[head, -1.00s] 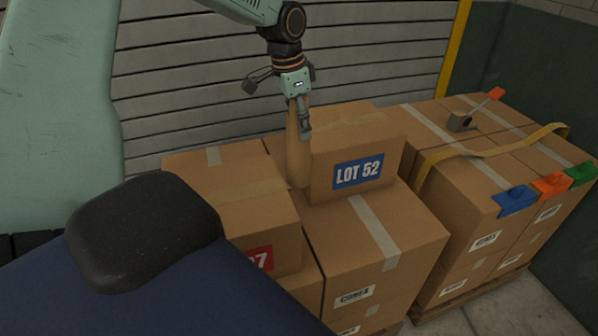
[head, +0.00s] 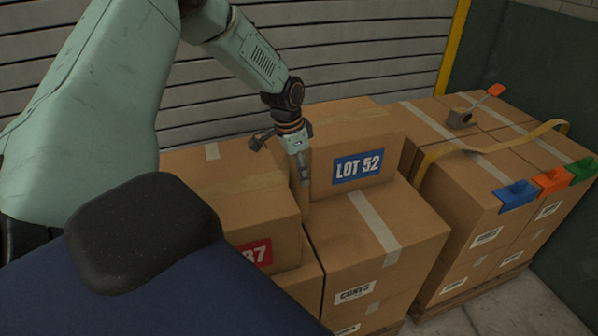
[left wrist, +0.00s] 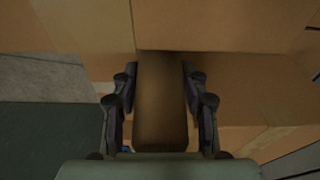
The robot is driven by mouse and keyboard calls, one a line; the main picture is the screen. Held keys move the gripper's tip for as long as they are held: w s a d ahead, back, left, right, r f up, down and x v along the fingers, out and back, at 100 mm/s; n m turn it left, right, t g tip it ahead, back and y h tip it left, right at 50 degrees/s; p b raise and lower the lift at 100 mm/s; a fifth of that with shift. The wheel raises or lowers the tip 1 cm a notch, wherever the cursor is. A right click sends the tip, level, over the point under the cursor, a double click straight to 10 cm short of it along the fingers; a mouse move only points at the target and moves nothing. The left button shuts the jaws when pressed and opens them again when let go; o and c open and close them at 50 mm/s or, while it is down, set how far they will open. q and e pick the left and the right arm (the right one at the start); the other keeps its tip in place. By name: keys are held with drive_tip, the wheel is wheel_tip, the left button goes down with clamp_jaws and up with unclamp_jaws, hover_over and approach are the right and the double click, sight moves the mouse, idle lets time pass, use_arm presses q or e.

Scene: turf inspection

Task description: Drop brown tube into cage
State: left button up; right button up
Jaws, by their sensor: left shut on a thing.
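My left gripper (head: 303,176) is in the head view, pointing down beside the LOT 52 box, at the gap between it and the box with the red label. It is shut on the brown tube, which shows between the fingers in the left wrist view (left wrist: 160,105). In the head view the tube is hard to tell from the brown cardboard, and its lower end seems hidden between the boxes. I cannot make out a cage in either view. My right gripper is not in view.
The LOT 52 box (head: 384,145) and the red-labelled box (head: 225,190) stand close on either side of the gripper. A strapped stack of boxes (head: 455,215) with blue, orange and green corner pieces stands at the right. A slatted shutter (head: 365,50) is behind.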

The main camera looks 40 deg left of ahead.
use_arm(q)
drive_tip(key=shift+w+f, duration=0.2)
drive_tip(key=shift+f, duration=0.05)
drive_tip(key=shift+s, duration=0.15)
drive_tip(key=o, duration=0.7)
drive_tip(key=shift+c, duration=0.2)
drive_tip(key=o, duration=0.4)
drive_tip(key=shift+a+f, duration=0.1)
drive_tip(key=shift+f, duration=0.1)
drive_tip(key=shift+r, duration=0.1)
